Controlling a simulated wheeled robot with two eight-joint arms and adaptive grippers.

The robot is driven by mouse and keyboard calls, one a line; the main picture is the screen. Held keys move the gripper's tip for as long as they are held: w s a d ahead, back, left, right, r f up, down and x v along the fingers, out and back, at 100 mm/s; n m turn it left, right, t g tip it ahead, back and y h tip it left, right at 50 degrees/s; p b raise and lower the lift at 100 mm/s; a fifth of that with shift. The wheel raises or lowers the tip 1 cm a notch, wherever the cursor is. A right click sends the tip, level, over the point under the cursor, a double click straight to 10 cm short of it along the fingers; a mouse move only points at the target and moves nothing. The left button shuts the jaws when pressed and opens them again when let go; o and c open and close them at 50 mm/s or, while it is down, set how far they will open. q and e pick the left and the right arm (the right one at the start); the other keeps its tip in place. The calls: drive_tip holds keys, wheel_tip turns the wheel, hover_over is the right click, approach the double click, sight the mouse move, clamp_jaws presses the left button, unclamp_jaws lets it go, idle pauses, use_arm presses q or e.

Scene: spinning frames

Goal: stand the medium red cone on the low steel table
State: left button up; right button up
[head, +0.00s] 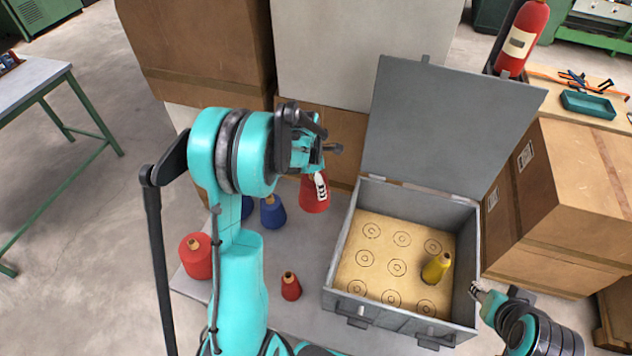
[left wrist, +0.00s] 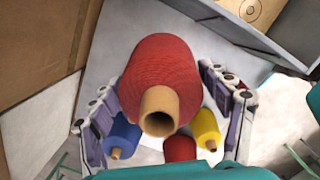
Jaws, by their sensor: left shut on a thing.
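My left gripper (head: 319,182) is shut on a red cone (head: 314,198), which hangs above the grey work surface behind the smaller cones. In the left wrist view this red cone (left wrist: 160,75) sits between the two fingers, its bare tan tube end towards the camera. A larger-looking red cone (head: 196,258) and a small red cone (head: 290,288) stand on the grey surface (head: 262,318). A grey-topped table (head: 35,85) with green legs stands at the far left. My right gripper (head: 478,291) is beside the case's right wall; its finger opening is unclear.
Blue cones (head: 272,212) stand below my left wrist. An open grey case (head: 341,270) with ringed places holds a yellow cone (head: 437,268); its lid (head: 440,125) stands up behind. Cardboard boxes (head: 560,200) stand at right and back. Floor is clear at left.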

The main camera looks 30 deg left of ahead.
use_arm(q)
drive_tip(key=shift+w+f, duration=0.1)
drive_tip(key=shift+f, duration=0.35)
drive_tip(key=shift+s+f+b, duration=0.25)
drive_tip(key=shift+b, duration=0.3)
drive_tip(key=shift+f+b, duration=0.25)
drive_tip(key=shift+b, duration=0.05)
drive_tip(key=shift+w+f+b, duration=0.1)
drive_tip(key=shift+f+b, duration=0.5)
drive_tip(key=shift+f, duration=0.1)
wheel_tip(320, 180, down, 7)
drive_tip(key=b, duration=0.6)
drive_tip(key=shift+b, duration=0.4)
wheel_tip(320, 180, down, 9)
drive_tip(key=b, duration=0.6)
drive_tip(key=shift+r+b, duration=0.15)
drive_tip(key=shift+b, duration=0.15)
drive_tip(key=shift+f+b, duration=0.3)
drive_tip(key=shift+f, duration=0.05)
